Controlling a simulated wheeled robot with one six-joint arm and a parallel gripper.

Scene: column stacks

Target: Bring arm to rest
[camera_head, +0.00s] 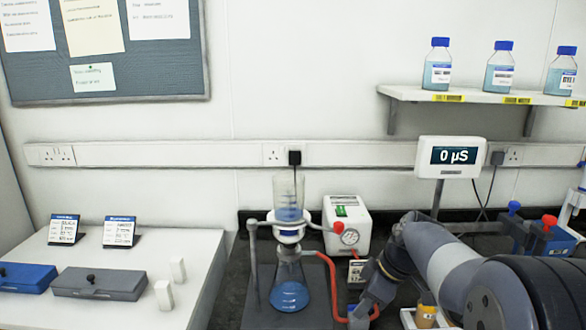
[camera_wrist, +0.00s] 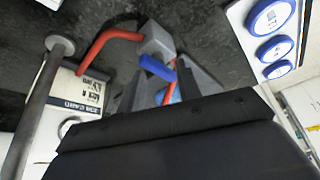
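My arm (camera_head: 445,270) reaches in from the lower right of the head view. My gripper (camera_head: 362,300) points down beside the red tubing, right of the glass flask. In the wrist view my gripper's two fingers (camera_wrist: 162,90) stand apart, with a gap between them. A blue lever (camera_wrist: 157,68) on a grey block (camera_wrist: 158,40) shows at the fingertips. I cannot tell whether the fingers touch it.
A flask (camera_head: 290,292) with blue liquid stands under a funnel cylinder (camera_head: 288,200). A white pump box (camera_head: 347,225) and a meter reading 0 µS (camera_head: 451,157) stand behind. Red tubing (camera_head: 330,285) runs close to my gripper. A shelf (camera_head: 480,97) holds blue-capped bottles.

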